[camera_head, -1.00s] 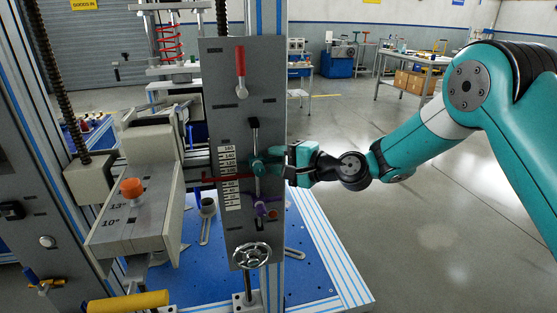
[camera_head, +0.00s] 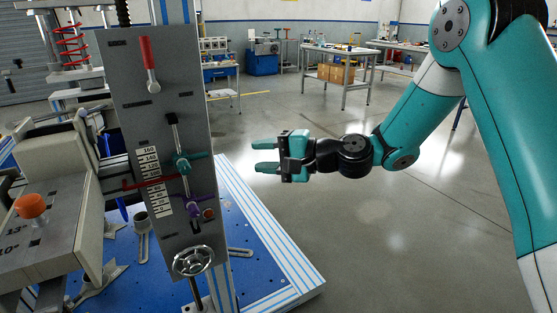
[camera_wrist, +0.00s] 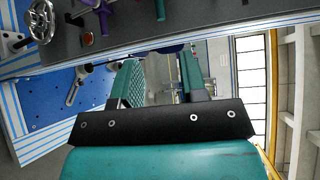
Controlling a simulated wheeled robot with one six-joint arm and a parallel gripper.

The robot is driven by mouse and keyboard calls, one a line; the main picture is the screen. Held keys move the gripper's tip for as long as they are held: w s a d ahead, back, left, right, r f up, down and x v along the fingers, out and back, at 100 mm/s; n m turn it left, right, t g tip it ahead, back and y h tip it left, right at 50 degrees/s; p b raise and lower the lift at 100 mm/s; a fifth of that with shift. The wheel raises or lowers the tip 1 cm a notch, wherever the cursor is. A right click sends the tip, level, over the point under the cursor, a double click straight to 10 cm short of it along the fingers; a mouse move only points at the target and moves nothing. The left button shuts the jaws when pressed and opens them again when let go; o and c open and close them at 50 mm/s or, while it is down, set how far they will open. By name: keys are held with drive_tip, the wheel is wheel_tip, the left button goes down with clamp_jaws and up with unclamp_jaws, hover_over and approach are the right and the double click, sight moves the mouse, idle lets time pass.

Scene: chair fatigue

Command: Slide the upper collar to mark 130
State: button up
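The upright grey panel (camera_head: 165,100) has a vertical slot with a teal upper collar (camera_head: 182,165) on it and a purple lower collar (camera_head: 193,208) below. A white number scale (camera_head: 152,170) runs left of the slot, and a thin red bar (camera_head: 135,186) crosses it below the teal collar's level. I cannot read the collar's exact mark. My gripper (camera_head: 264,156) is open and empty, to the right of the panel and apart from both collars. In the wrist view its spread fingers (camera_wrist: 160,75) show below the panel edge, with the purple collar (camera_wrist: 105,15) and a teal part (camera_wrist: 160,8) above.
A red-handled lever (camera_head: 149,65) is high on the panel. A handwheel (camera_head: 193,261) is at its foot, above the blue base plate (camera_head: 255,285). A grey block with an orange knob (camera_head: 31,207) stands left.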

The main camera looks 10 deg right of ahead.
drive_tip(key=shift+v, duration=1.55)
drive_tip(key=s+a+r+n+g+h+p, duration=0.2)
drive_tip(key=s+r+n+g+p, duration=0.1)
drive_tip(key=s+n, duration=0.3)
drive_tip(key=s+a+r+n+g+h+p, duration=0.2)
drive_tip(key=s+a+r+n+g, duration=0.15)
drive_tip(key=s, duration=0.45)
drive_tip(key=s+d+r+n+h+p, duration=0.1)
drive_tip(key=s+d+n+h, duration=0.1)
drive_tip(key=s, duration=0.5)
drive_tip(key=s+d+r+n+g+h+p, duration=0.1)
drive_tip(key=s+d+r+n+h+p, duration=0.1)
drive_tip(key=s+d+h, duration=0.2)
drive_tip(key=s+d, duration=0.1)
drive_tip(key=s, duration=0.2)
drive_tip(key=shift+d+r+n+p, duration=0.2)
drive_tip(key=shift+d+n+p, duration=0.1)
drive_tip(key=shift+d+n, duration=0.1)
drive_tip(key=shift+o, duration=0.2)
drive_tip(key=shift+w, duration=0.1)
